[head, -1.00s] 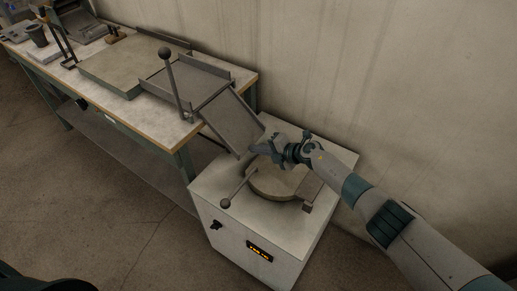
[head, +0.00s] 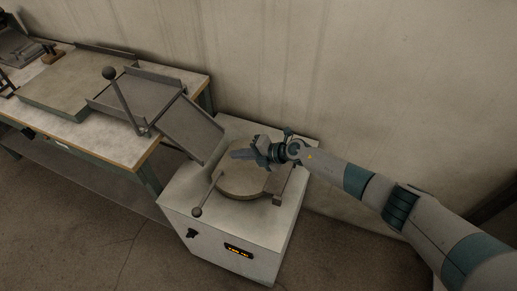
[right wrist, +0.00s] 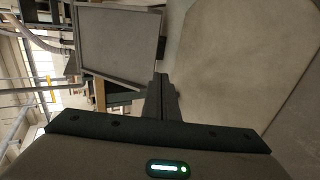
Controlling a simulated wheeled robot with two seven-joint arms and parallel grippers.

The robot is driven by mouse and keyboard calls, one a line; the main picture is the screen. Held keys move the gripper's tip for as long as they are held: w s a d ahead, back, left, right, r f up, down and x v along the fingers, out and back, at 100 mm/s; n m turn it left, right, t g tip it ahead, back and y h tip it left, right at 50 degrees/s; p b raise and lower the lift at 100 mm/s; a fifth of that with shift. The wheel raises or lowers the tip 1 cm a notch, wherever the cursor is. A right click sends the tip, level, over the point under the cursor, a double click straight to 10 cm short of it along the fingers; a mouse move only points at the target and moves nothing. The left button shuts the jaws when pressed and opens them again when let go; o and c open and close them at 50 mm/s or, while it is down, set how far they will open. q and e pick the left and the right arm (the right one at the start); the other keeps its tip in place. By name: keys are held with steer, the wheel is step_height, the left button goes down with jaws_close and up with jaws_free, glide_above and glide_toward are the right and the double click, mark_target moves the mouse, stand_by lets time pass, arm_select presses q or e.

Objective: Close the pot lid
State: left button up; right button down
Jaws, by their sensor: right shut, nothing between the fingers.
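The pot lid (head: 238,184) is a round, pale grey-brown disc. It lies flat on top of the white box-shaped furnace (head: 262,226). A thin rod handle with a dark ball end (head: 197,211) sticks out from it toward the front left. The pot's inside is not visible. My right gripper (head: 240,154) is above the back edge of the lid, with its fingers shut and empty. The shut fingers also show in the right wrist view (right wrist: 160,97). I cannot tell from the head view whether they touch the lid. My left gripper is not in view.
A sloping metal chute (head: 192,130) reaches from the workbench (head: 125,152) down toward the furnace, just left of my right gripper. An upright lever with a ball top (head: 109,73) stands by it. A bare wall is behind. The floor in front is clear.

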steer(key=r+v, duration=0.1)
steer(key=v, duration=0.8)
steer(key=shift+p, duration=0.4)
steer(key=shift+w+a, duration=0.1)
steer(key=shift+a, duration=0.05)
